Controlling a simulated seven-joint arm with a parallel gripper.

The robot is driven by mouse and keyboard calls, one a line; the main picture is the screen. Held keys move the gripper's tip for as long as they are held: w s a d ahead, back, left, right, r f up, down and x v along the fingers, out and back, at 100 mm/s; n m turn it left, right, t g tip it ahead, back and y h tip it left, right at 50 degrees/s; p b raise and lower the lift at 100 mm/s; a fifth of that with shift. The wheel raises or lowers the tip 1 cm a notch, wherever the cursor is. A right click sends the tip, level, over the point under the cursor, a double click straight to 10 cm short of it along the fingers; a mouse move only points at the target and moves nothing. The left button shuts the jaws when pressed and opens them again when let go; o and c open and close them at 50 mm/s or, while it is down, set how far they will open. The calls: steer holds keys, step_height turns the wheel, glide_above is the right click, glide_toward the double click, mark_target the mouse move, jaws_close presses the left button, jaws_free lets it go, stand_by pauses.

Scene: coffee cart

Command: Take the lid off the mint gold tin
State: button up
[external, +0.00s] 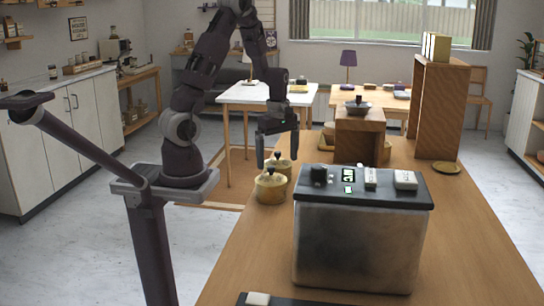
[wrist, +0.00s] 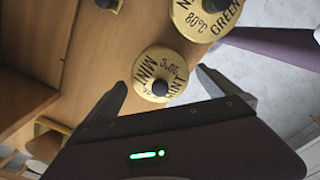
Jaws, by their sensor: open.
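The mint gold tin (wrist: 147,91) has a round gold lid (wrist: 143,60) marked MINT, with a black knob (wrist: 160,88) in its middle. In the external view the mint tin seems to be the smaller, farther gold tin (external: 284,167), partly hidden by the nearer one. My gripper (wrist: 168,82) is open and empty. In the wrist view its two fingers spread on either side of the mint lid. In the external view my gripper (external: 277,152) points down close above the farther tin; I cannot tell whether it touches.
A larger gold tin (wrist: 200,18) marked GREEN is close beside it, also in the external view (external: 269,188). Part of another black-knobbed lid (wrist: 117,4) shows at the wrist view's top. A black-topped machine (external: 345,240) stands right of the tins. A wooden stand (external: 358,140) is behind.

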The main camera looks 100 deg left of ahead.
steer(key=c, duration=1.3)
